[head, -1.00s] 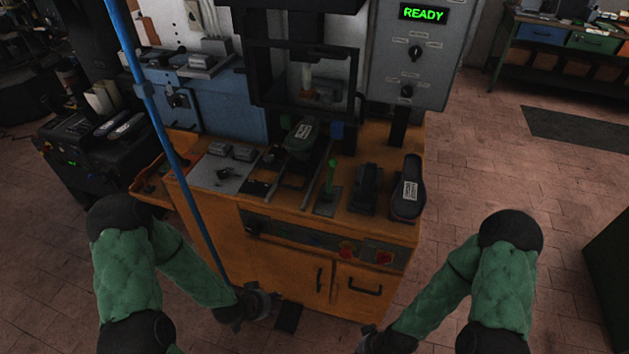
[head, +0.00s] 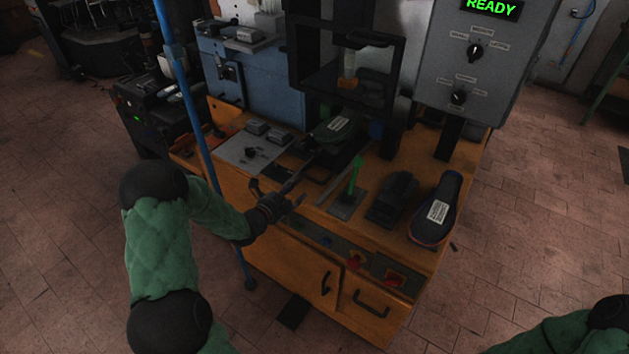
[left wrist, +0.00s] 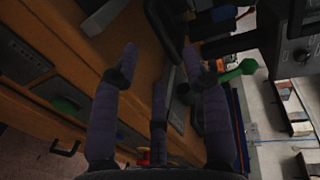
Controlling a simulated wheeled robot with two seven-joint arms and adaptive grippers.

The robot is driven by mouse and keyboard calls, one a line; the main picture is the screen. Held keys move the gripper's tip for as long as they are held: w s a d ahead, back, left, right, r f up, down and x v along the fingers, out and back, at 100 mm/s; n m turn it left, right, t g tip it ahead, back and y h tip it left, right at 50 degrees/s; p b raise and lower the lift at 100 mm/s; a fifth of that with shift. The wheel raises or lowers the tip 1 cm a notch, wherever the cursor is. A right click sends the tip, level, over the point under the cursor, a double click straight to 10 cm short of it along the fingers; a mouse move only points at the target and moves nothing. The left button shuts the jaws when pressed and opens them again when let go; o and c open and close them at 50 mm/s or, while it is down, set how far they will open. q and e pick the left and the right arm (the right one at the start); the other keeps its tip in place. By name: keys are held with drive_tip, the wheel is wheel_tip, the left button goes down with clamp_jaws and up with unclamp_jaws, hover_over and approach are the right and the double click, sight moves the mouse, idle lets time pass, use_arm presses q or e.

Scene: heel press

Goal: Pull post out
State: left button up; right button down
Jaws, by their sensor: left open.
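My left gripper (head: 288,198) is open over the front edge of the orange press bench (head: 285,262), beside a dark handle on the sliding post under the press. A dark shoe with a white label (head: 338,127) rests on that post, between two rails. In the left wrist view my spread fingers (left wrist: 168,64) are close to a black loop-shaped handle (left wrist: 163,32); I see no grip on it. A green upright lever (head: 354,176) stands on a small plate right of the rails and shows in the left wrist view (left wrist: 240,69). My right gripper is out of view.
A second dark shoe with a label (head: 439,207) stands at the bench's right end, next to a black block (head: 394,196). The control box (head: 488,65) reads READY. A blue pole (head: 187,100) rises at left. Floor is clear in front.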

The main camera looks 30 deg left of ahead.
sight(310, 179)
use_arm(q)
drive_tip(key=b+x, duration=0.1)
drive_tip(key=x, duration=0.7)
drive_tip(key=shift+w+f, duration=0.15)
drive_tip(key=shift+w, duration=0.1)
clamp_jaws()
